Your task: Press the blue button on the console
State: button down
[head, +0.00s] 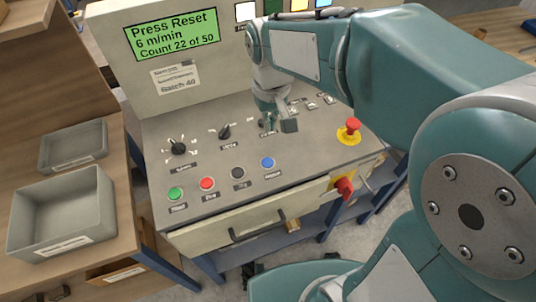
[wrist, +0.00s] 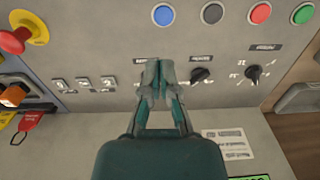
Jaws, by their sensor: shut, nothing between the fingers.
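The blue button (head: 267,162) is at the right end of the row of round buttons on the grey console (head: 215,155). It also shows in the wrist view (wrist: 163,15), near the top edge. My gripper (head: 287,122) is above the console panel, farther back than the blue button and apart from it. In the wrist view, my gripper (wrist: 158,75) has its fingers together with nothing between them. The fingertips show below the blue button in that view, and they hide part of the panel.
Green (head: 175,194), red (head: 207,184) and black (head: 238,173) buttons sit left of the blue one. A red emergency stop (head: 350,131) stands to the right. Black knobs (head: 178,148) and small switches (head: 312,105) lie behind. A green display (head: 171,35) reads "Press Reset". Grey bins (head: 62,212) stand at left.

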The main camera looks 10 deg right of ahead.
aim_at(268, 162)
jog(key=f, duration=1.1)
jog(key=shift+a+f, duration=0.35)
jog(key=shift+f, duration=0.05)
jog(key=shift+d+f, duration=0.25)
jog(key=shift+f, duration=0.15)
jog(key=shift+a+f, duration=0.1)
jog(key=shift+a, duration=0.25)
jog(key=shift+f, duration=0.4)
jog(key=shift+s+f, duration=0.15)
jog(key=shift+f, duration=0.2)
jog(key=shift+s+d+f, duration=0.15)
jog(key=shift+s+d, duration=0.05)
jog(key=shift+w+r, duration=0.15)
jog(key=shift+r, duration=0.1)
notch_tip(268, 162, up, 14)
jog(key=shift+w+a+r, duration=0.25)
